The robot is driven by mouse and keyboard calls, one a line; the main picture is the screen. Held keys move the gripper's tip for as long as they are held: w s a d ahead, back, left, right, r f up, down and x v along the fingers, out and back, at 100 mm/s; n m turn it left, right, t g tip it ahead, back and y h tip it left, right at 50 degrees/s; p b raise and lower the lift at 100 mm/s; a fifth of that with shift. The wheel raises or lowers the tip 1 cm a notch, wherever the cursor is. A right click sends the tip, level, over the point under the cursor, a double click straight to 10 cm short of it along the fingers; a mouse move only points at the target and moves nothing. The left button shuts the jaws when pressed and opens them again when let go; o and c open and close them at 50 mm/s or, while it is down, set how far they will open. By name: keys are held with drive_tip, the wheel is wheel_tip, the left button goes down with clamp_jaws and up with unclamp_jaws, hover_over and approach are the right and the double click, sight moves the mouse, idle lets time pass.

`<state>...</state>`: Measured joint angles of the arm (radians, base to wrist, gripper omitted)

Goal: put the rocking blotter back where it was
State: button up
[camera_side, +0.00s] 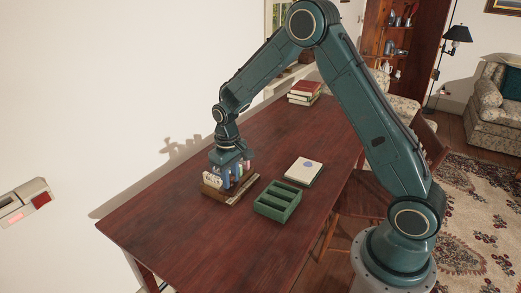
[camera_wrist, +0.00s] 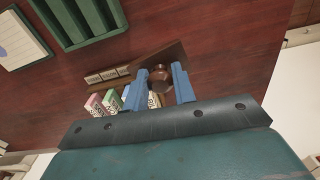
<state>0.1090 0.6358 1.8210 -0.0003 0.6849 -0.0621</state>
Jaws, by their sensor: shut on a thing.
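The rocking blotter shows in the wrist view as a dark brown wooden piece (camera_wrist: 174,55) with a round brown knob (camera_wrist: 160,79). My gripper (camera_wrist: 160,72) has its two blue fingers shut on the knob, one on each side. In the side view my gripper (camera_side: 232,178) points down, low over a brown wooden stand with small upright coloured items (camera_side: 214,181). That stand also shows in the wrist view, right beside the blotter (camera_wrist: 106,76). I cannot tell whether the blotter touches the stand or the table. In the side view I cannot clearly separate the blotter from the stand.
A green tray with open compartments (camera_side: 263,209) stands just right of the stand. The front of the dark red table (camera_side: 170,240) is clear.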

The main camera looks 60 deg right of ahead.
drive_tip(key=w+d+r, duration=0.2)
drive_tip(key=d+r, duration=0.1)
drive_tip(key=d, duration=0.7)
drive_tip(key=w+d+r+m, duration=0.1)
drive_tip(key=w+d+r, duration=0.1)
drive_tip(key=d, duration=0.9)
drive_tip(key=w+d+r+m, duration=0.1)
drive_tip(key=d+r, duration=0.3)
drive_tip(key=d, duration=0.7)
drive_tip(key=shift+w+r, duration=0.15)
drive_tip(key=shift+w, duration=0.35)
wheel_tip(320, 180, down, 20)
drive_tip(key=shift+r, duration=0.1)
drive_tip(key=shift+f, duration=0.2)
drive_tip(key=o, duration=0.9)
